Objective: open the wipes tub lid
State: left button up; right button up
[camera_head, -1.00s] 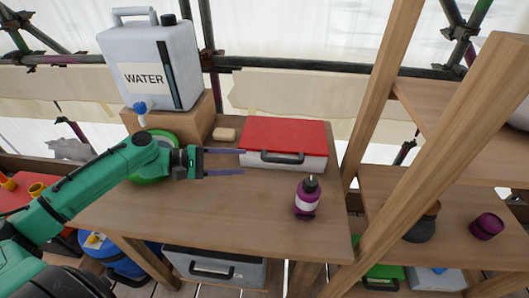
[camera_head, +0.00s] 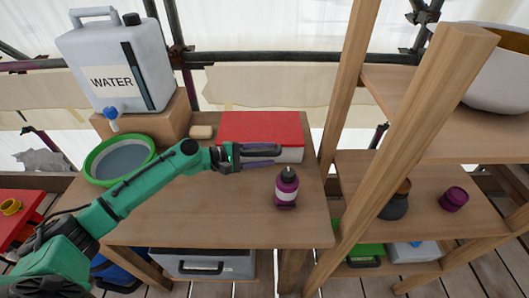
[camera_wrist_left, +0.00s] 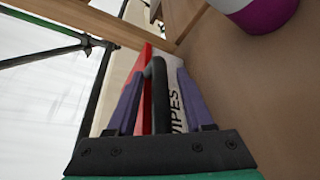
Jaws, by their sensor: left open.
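The wipes tub is a white box (camera_head: 291,155) with a flat red lid (camera_head: 262,127), lying shut at the back right of the wooden bench. Its black handle (camera_wrist_left: 157,85) is on the front side and shows in the left wrist view beside the printed letters "IPES". My left gripper (camera_head: 276,156) is open at the front of the tub. In the left wrist view its two purple fingers (camera_wrist_left: 156,78) lie on either side of the handle. I cannot tell whether they touch it. In the head view the gripper hides the handle. My right gripper is not in view.
A purple bottle (camera_head: 287,188) stands on the bench just in front of the tub. A green basin (camera_head: 92,164), a water container (camera_head: 118,65) and a sponge (camera_head: 201,132) are to the left. A wooden post (camera_head: 344,90) rises at the right. The bench front is clear.

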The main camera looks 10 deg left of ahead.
pick_arm(q)
grip_shut()
dwell(1.4)
